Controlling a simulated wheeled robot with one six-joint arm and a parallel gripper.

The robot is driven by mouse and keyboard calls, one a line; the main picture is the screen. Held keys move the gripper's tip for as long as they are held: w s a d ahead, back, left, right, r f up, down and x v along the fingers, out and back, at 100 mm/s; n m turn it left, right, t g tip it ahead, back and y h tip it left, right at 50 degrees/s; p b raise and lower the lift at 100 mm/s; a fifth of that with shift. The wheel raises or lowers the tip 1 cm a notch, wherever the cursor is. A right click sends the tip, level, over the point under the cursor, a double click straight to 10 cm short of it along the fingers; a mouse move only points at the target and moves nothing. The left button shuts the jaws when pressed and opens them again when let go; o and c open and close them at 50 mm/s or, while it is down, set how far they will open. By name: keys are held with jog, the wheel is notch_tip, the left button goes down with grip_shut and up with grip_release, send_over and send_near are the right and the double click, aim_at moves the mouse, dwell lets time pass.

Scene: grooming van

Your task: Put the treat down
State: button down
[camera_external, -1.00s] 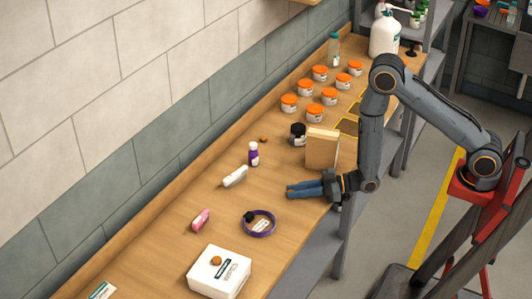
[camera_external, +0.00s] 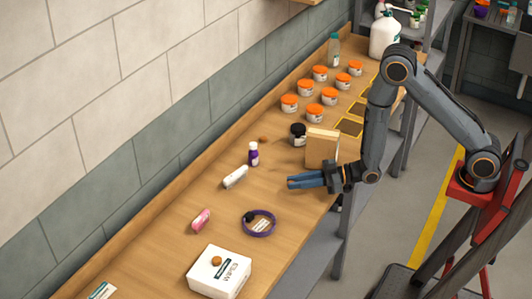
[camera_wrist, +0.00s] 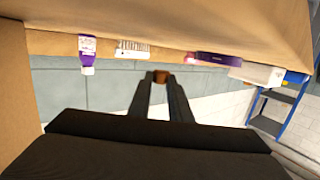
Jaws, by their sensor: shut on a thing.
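My gripper (camera_external: 290,183) reaches left over the near edge of the wooden bench, with its blue fingers roughly level. In the wrist view, the fingertips (camera_wrist: 160,82) close on a small brown treat (camera_wrist: 160,76). In the external view I cannot make out the held treat. Another small brown piece (camera_external: 216,260) sits on top of the white wipes box (camera_external: 222,277), and one more (camera_external: 263,139) lies near the wall.
A tan box (camera_external: 322,148) stands just behind my gripper. A purple bottle (camera_external: 253,154), a white item (camera_external: 235,177), a pink item (camera_external: 201,220) and a purple collar (camera_external: 259,223) lie left. Orange-lidded jars (camera_external: 329,97) stand farther back. Bench between gripper and collar is clear.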

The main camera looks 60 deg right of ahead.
jog(key=shift+r, duration=2.95)
jog(key=a+r+n+g+y+b, duration=0.2)
jog(key=a+r, duration=0.1)
jog(key=a, duration=1.1)
jog(key=a+r+n+g+y+b, duration=0.2)
jog(key=a+r+g, duration=0.1)
jog(key=a, duration=1)
jog(key=a+r+n+g+y+b, duration=0.1)
jog(key=a+r+n+g+y, duration=0.15)
jog(key=a, duration=1.15)
send_over(231, 262)
jog(key=shift+t+h, duration=0.25)
notch_tip(231, 262, down, 4)
jog(key=shift+f+p, duration=0.1)
jog(key=shift+p, duration=0.2)
notch_tip(231, 262, down, 5)
jog(key=shift+r+p, duration=0.1)
jog(key=shift+p, duration=0.45)
jog(key=shift+f+b, duration=0.4)
jog(key=shift+f, duration=0.15)
jog(key=c, duration=1.6)
grip_release()
jog(key=shift+c, duration=0.2)
